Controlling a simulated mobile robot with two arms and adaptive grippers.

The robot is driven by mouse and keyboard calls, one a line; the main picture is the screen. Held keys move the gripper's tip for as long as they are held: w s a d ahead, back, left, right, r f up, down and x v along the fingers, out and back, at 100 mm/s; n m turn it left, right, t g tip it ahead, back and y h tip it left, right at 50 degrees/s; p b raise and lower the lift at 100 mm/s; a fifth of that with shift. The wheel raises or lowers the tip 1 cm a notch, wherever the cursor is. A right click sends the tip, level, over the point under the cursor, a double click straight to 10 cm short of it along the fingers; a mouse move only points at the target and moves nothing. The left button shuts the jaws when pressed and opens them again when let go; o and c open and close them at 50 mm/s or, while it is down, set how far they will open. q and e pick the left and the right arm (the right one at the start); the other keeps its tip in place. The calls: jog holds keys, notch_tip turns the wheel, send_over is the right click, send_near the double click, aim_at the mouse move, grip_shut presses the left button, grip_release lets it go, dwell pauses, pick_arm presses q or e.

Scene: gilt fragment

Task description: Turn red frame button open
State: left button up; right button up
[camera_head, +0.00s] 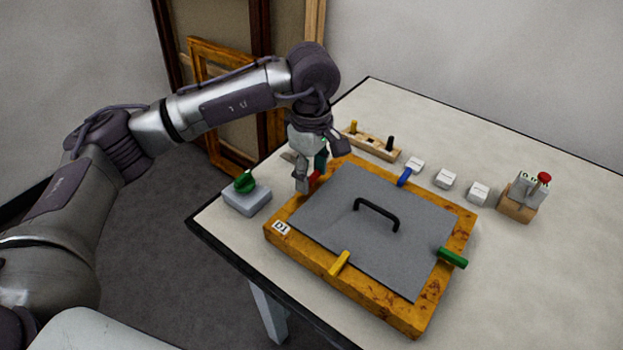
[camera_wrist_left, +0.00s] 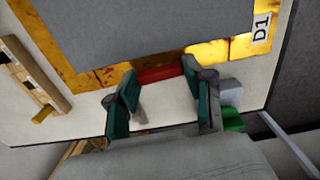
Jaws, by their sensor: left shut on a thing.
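The red frame button (camera_head: 314,178) sits on the far left edge of the gilt wooden frame (camera_head: 310,255); in the head view my left gripper partly hides it. In the left wrist view the red button (camera_wrist_left: 160,74) lies between the fingertips. My left gripper (camera_head: 308,180) is over that edge, its fingers closed on the red button; it also shows in the left wrist view (camera_wrist_left: 160,82). A blue button (camera_head: 405,177), a green button (camera_head: 452,257) and a yellow button (camera_head: 340,262) sit on the other sides. A grey panel (camera_head: 330,215) with a black handle (camera_head: 377,208) fills the frame. My right gripper is not in view.
A grey block with a green knob (camera_head: 245,182) stands left of the frame, close to my left gripper. A wooden rack with pegs (camera_head: 371,146), several white blocks (camera_head: 445,179) and a red-topped device (camera_head: 530,190) stand behind. The table's right side is clear.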

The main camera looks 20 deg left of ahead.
aim_at(312, 177)
pick_arm(q)
jog(key=shift+r+m, duration=0.1)
jog(key=shift+m, duration=0.3)
jog(key=o, duration=1.2)
jog(key=shift+c, duration=0.2)
notch_tip(312, 177, up, 12)
